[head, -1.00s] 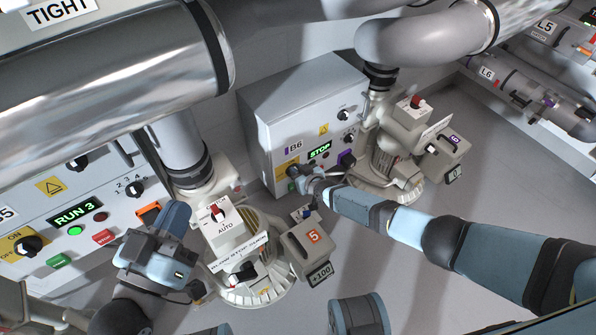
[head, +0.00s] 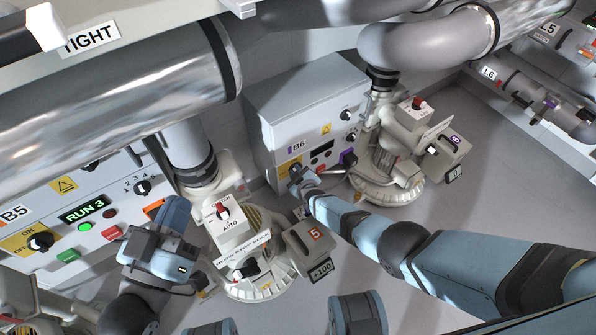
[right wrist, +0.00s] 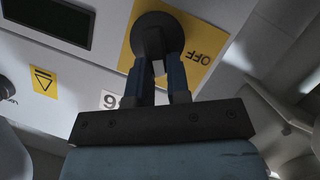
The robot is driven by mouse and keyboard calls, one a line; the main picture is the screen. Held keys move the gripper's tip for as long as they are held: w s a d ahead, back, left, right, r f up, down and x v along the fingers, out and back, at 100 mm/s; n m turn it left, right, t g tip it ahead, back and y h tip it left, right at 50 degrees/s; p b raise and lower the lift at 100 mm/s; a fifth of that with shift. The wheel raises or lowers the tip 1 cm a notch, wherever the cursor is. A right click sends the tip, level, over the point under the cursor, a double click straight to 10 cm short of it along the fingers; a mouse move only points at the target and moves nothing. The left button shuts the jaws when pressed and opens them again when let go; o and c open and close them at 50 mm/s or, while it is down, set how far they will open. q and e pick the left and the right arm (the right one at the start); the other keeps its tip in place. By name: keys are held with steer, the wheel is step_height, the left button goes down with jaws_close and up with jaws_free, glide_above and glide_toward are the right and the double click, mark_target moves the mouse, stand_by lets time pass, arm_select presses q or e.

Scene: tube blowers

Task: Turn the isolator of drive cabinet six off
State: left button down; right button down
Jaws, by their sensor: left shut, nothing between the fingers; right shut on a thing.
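Cabinet B6 (head: 305,100) stands at the middle back in the head view. Its isolator is a round black knob (right wrist: 153,35) on a yellow plate in the right wrist view. The word OFF shows upside down to the right of the knob. My right gripper (right wrist: 158,68) is shut on the knob, with a finger on each side. In the head view my right gripper (head: 298,178) covers the knob. The cabinet's display (head: 321,149) is dark. My left gripper (head: 198,284) is shut and empty at the lower left, near the drive marked 5.
Cabinet B5 (head: 95,190) at the left shows RUN 3. The drive marked 5 (head: 308,250) stands between the arms. The drive marked 6 (head: 385,180) stands right of B6. Large pipes (head: 110,85) run overhead. Grey floor is open at the right.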

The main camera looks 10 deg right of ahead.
arm_select(q)
steer(key=shift+r, duration=0.15)
arm_select(e)
steer(key=shift+a+f, duration=0.1)
stand_by(0.3)
arm_select(q)
steer(key=shift+r, duration=0.1)
arm_select(e)
steer(key=c, duration=1.1)
jaws_free()
